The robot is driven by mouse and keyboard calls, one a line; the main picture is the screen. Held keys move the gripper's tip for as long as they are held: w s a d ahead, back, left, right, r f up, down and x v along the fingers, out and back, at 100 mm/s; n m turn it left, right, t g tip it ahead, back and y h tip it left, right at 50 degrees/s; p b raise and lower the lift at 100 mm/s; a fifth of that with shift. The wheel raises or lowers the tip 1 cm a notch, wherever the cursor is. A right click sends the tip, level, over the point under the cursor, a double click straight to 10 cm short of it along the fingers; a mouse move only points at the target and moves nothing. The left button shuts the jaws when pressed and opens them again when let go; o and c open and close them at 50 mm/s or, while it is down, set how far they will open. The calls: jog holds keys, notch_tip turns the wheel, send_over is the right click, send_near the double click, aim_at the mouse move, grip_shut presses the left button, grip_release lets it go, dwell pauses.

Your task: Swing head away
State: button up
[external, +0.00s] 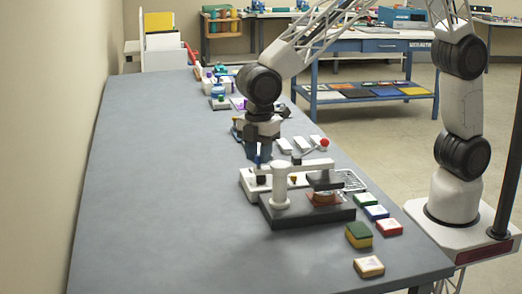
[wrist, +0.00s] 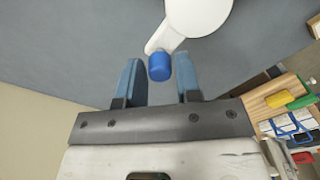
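The machine stands near the front right of the grey bench, with a dark base (external: 300,216) and a white post (external: 281,188). A white swing arm (external: 308,166) runs right from the post to a dark head (external: 325,180) over a brownish piece. In the wrist view, a blue knob (wrist: 159,66) sits on a short white lever (wrist: 163,38) joined to a round white part (wrist: 198,14). My gripper (external: 259,154) is left of the post, pointing down. In the wrist view, its open blue fingers (wrist: 158,74) flank the knob with gaps on both sides.
A red-knobbed lever (external: 323,143) rises behind the machine beside white blocks (external: 303,143). Coloured blocks (external: 376,213) lie along the right edge, with a green-and-yellow sponge-like block (external: 359,235) in front. The bench's left side (external: 150,190) is clear.

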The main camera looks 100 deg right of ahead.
grip_shut()
jog(key=shift+d, duration=0.1)
jog(key=s+d+m, duration=0.4)
jog(key=d+m, duration=0.1)
jog(key=m, duration=1)
dwell(0.4)
jog(key=shift+s+d, duration=0.1)
jog(key=shift+d, duration=0.05)
jog(key=shift+o, duration=2)
grip_release()
